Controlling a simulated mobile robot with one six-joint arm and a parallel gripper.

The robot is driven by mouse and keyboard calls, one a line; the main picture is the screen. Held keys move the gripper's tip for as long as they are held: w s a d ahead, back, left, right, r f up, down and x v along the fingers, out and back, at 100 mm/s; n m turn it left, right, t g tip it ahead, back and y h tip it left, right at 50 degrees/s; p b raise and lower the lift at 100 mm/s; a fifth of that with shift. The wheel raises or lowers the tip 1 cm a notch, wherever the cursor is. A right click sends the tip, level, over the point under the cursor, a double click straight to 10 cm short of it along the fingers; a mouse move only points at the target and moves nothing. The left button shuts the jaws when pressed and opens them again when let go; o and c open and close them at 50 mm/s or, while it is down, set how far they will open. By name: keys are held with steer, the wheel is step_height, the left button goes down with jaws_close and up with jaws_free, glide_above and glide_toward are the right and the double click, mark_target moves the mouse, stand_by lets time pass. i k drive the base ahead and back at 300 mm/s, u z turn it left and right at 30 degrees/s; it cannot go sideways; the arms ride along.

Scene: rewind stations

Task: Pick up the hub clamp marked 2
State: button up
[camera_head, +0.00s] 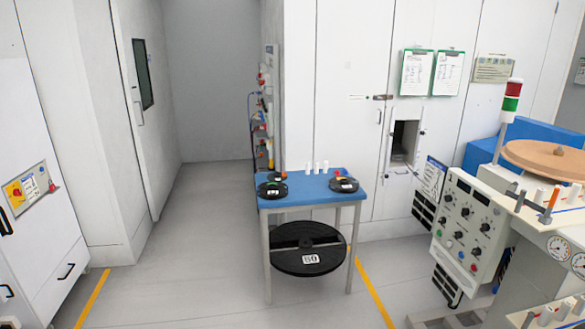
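Several black round pieces that look like hub clamps lie on a small blue-topped table (312,188) in the middle of the view. My gripper is not in view.
White cylinders (316,168) stand at the table's back. A large black disc marked 80 (310,250) sits under the tabletop. A control panel machine (468,228) stands at the right, white cabinets (40,130) at the left. The floor left of the table is clear.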

mark_target(275, 177)
steer(key=u, duration=0.5)
steer(key=i, duration=0.75)
steer(key=u, duration=0.6)
steer(key=i, duration=0.85)
steer(key=u, duration=0.4)
steer(key=i, duration=2.3)
steer(key=z, duration=0.05)
